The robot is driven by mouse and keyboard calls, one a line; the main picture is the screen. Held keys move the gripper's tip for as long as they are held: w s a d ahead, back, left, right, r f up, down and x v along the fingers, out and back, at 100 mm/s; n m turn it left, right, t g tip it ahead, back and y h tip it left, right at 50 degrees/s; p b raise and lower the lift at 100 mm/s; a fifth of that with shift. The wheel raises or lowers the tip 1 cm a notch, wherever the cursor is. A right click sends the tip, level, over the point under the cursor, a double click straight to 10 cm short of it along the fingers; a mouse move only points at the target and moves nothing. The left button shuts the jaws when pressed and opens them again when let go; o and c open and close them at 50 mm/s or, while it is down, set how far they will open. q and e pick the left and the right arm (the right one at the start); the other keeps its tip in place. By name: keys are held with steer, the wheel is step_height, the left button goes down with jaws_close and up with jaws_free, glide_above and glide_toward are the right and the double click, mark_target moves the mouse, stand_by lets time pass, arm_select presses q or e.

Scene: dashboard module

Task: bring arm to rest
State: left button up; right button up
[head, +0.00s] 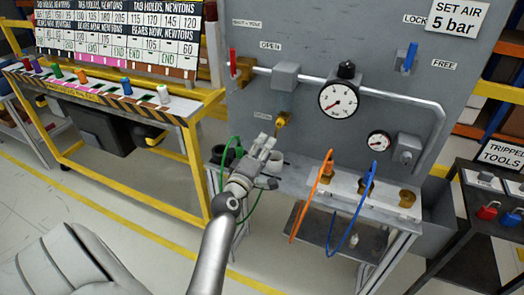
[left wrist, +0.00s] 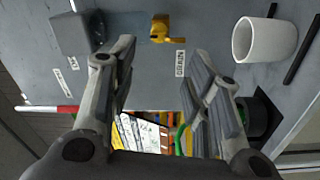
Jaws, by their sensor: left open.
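My left arm reaches up from the bottom of the head view. My left gripper (head: 264,148) is in front of the lower part of the grey panel (head: 250,95). In the left wrist view, the two fingers of my left gripper (left wrist: 160,62) stand wide apart with nothing between them. A small yellow fitting (head: 282,120) on the panel is just above the fingers; it also shows beyond them in the left wrist view (left wrist: 166,30). A white cup (left wrist: 264,40) is to the right of the fingers there. My right gripper is not in view.
Gauges (head: 339,98) and a bent grey pipe (head: 440,130) stick out from the panel. A green hose (head: 222,165), an orange hose (head: 310,200) and a blue hose (head: 350,228) loop near the shelf. A yellow-framed rack (head: 190,140) stands left, a tool table (head: 500,225) right.

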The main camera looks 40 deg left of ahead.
arm_select(q)
steer(key=shift+s+d, duration=0.1)
steer(key=shift+s, duration=0.3)
